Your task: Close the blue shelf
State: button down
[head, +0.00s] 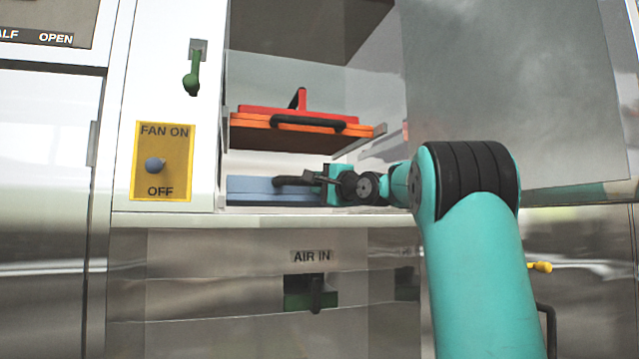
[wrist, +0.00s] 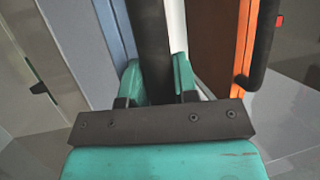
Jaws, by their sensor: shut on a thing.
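The blue shelf (head: 248,190) sits low inside the open cabinet, under the orange shelf, with its front face near the cabinet's sill. Its black bar handle (head: 290,181) shows at the front. My gripper (head: 322,183) is at the right part of this handle, with its fingers shut on it. In the wrist view, the black handle (wrist: 150,50) runs between the two teal fingers of my gripper (wrist: 158,80), and the blue shelf's edge (wrist: 112,30) shows to its left. My wrist and gripper hide the right end of the blue shelf in the head view.
The orange shelf (head: 270,134) with a black handle and a red piece (head: 300,108) on it is just above. A glass door (head: 510,90) stands at the right. The fan switch panel (head: 163,160) is at the left. The AIR IN slot (head: 298,300) is below.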

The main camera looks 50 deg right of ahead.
jog(key=w+d+p, duration=0.1)
jog(key=w+p, duration=0.1)
jog(key=w+d+p, duration=0.3)
jog(key=w+p, duration=0.1)
jog(key=w, duration=0.1)
jog(key=shift+d+r, duration=0.2)
jog(key=shift+r, duration=0.1)
jog(key=shift+w+d+f+p, duration=0.1)
jog(key=shift+w+d+p, duration=0.05)
jog(key=shift+w+p, duration=0.15)
jog(key=c, duration=0.9)
grip_release()
jog(key=shift+w+d+f, duration=0.15)
jog(key=shift+b+v, duration=4.6)
jog(key=shift+v, duration=4.15)
